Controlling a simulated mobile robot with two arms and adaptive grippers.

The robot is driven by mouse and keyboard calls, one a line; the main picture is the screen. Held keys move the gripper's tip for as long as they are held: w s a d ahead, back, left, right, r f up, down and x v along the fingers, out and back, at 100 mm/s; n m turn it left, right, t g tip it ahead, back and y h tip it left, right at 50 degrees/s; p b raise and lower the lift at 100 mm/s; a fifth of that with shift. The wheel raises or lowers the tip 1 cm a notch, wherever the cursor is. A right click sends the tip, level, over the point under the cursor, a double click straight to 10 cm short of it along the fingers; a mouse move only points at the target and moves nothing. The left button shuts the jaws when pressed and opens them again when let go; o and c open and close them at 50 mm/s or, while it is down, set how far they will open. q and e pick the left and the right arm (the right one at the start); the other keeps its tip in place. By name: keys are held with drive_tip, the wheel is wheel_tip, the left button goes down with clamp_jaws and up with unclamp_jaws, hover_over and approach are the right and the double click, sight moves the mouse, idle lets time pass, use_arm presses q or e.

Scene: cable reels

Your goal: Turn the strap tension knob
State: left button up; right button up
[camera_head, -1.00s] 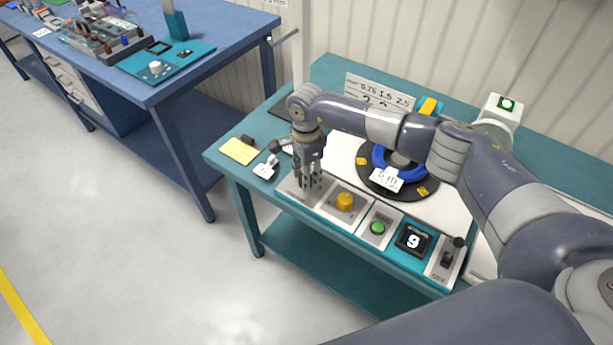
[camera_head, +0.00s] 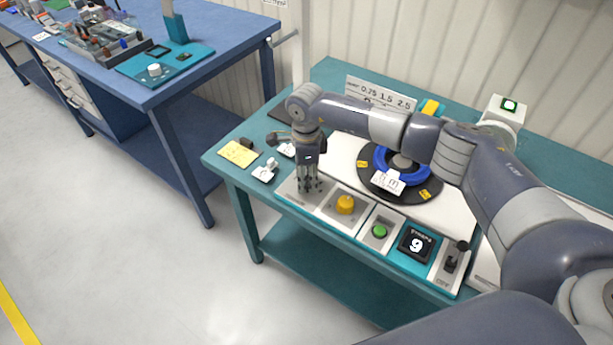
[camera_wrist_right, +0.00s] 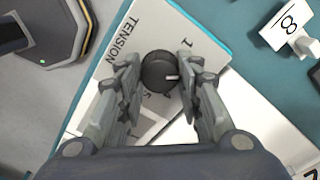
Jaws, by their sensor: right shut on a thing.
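The strap tension knob (camera_wrist_right: 157,70) is round and black with a white pointer line. It stands on a light panel marked "TENSION" with a "1" beside it in the right wrist view. My right gripper (camera_wrist_right: 163,84) points down with one finger on each side of the knob and is shut on it. In the head view the right gripper (camera_head: 310,187) is over the left end of the control panel row (camera_head: 284,192), and its fingers hide the knob there. My left gripper is in neither view.
Behind is a black reel with blue cable (camera_head: 381,160). A yellow note (camera_head: 238,153) and small tags lie to the left.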

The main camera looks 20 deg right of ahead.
drive_tip(key=o, duration=1.1)
drive_tip(key=shift+a, duration=0.1)
drive_tip(key=shift+c, duration=0.2)
wheel_tip(320, 180, up, 12)
